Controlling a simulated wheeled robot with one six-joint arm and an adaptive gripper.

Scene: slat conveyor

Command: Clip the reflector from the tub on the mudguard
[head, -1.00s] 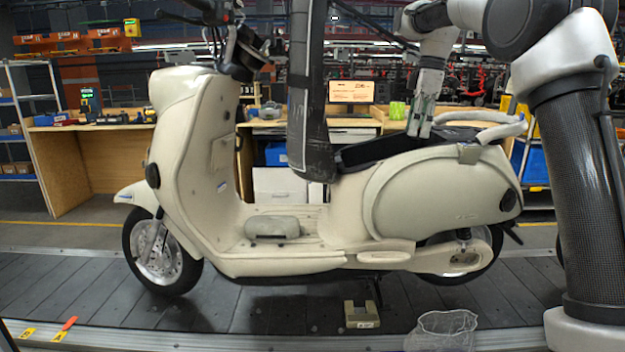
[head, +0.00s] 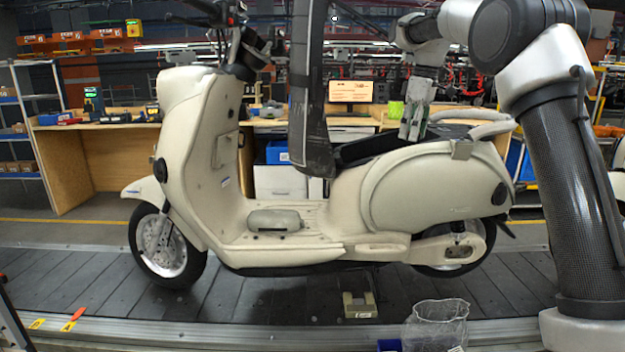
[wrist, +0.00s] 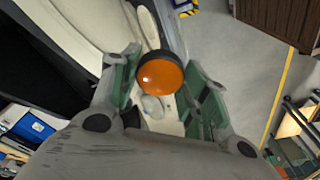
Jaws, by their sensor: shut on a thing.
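My gripper (wrist: 165,82) is shut on a round orange reflector (wrist: 162,78) with a dark rim, held between its green-padded fingers in the wrist view. In the head view my gripper (head: 412,122) hangs above the scooter's rear, over the dark seat area; the reflector cannot be made out there. The cream scooter (head: 400,200) stands upright, facing left. Its front mudguard (head: 147,188) is above the front wheel at the left, well apart from my gripper. A clear tub (head: 437,325) stands at the front edge, right of centre; its contents are unclear.
The scooter stands on the dark slat conveyor (head: 90,285). A dark padded post (head: 308,100) hangs in front of the scooter's middle, left of my gripper. A grey-green lump (head: 275,220) lies on the footboard. Wooden benches (head: 105,165) stand behind.

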